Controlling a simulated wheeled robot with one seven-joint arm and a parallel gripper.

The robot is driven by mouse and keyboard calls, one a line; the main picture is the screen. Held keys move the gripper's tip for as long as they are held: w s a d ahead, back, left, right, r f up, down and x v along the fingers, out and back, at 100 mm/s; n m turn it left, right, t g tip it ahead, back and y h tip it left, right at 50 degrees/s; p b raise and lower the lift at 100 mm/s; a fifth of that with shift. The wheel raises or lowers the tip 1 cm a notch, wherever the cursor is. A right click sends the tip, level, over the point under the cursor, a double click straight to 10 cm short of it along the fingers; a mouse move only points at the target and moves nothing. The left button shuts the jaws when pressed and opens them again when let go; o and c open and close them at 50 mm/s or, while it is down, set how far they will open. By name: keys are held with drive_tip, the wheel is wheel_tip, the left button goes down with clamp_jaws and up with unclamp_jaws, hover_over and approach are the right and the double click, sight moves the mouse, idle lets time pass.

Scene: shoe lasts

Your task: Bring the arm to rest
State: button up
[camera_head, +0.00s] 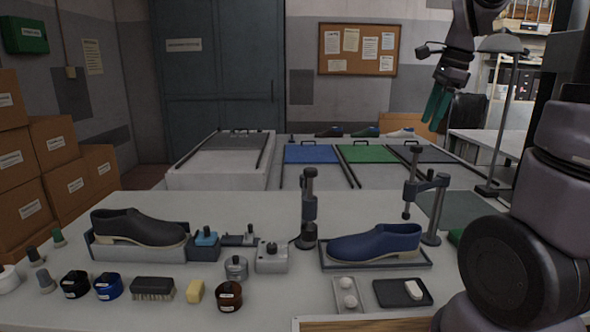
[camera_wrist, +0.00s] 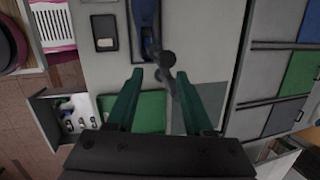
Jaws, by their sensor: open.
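My gripper (camera_head: 437,106) is raised at the upper right of the head view, well above the bench, with its green fingers pointing down. In the wrist view its two green fingers (camera_wrist: 158,98) are spread apart with nothing between them. My arm's larger links fill the right edge of the head view. The bench (camera_head: 130,205) lies below. A blue shoe (camera_head: 375,243) sits on a dark tray (camera_head: 325,262) at right, and a dark shoe (camera_head: 138,228) sits in a grey holder at left.
A clamp stand (camera_head: 432,210) and a post (camera_head: 309,205) rise from the bench. A lamp (camera_head: 503,100) stands close to my gripper's right. Jars, a brush (camera_head: 153,289) and a sponge (camera_head: 195,291) line the front. Boxes (camera_head: 22,160) are stacked at left.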

drive_tip(key=s+a+r+n+t, duration=0.1)
drive_tip(key=s+a+n+t, duration=0.1)
drive_tip(key=s+a+n, duration=0.2)
drive_tip(key=s+a+r+n+t, duration=0.2)
drive_tip(key=s+a+n, duration=0.3)
drive_tip(key=s+n, duration=0.6)
drive_tip(key=shift+s+a+r+t, duration=0.2)
drive_tip(key=shift+a+t, duration=0.05)
drive_tip(key=shift+t, duration=0.05)
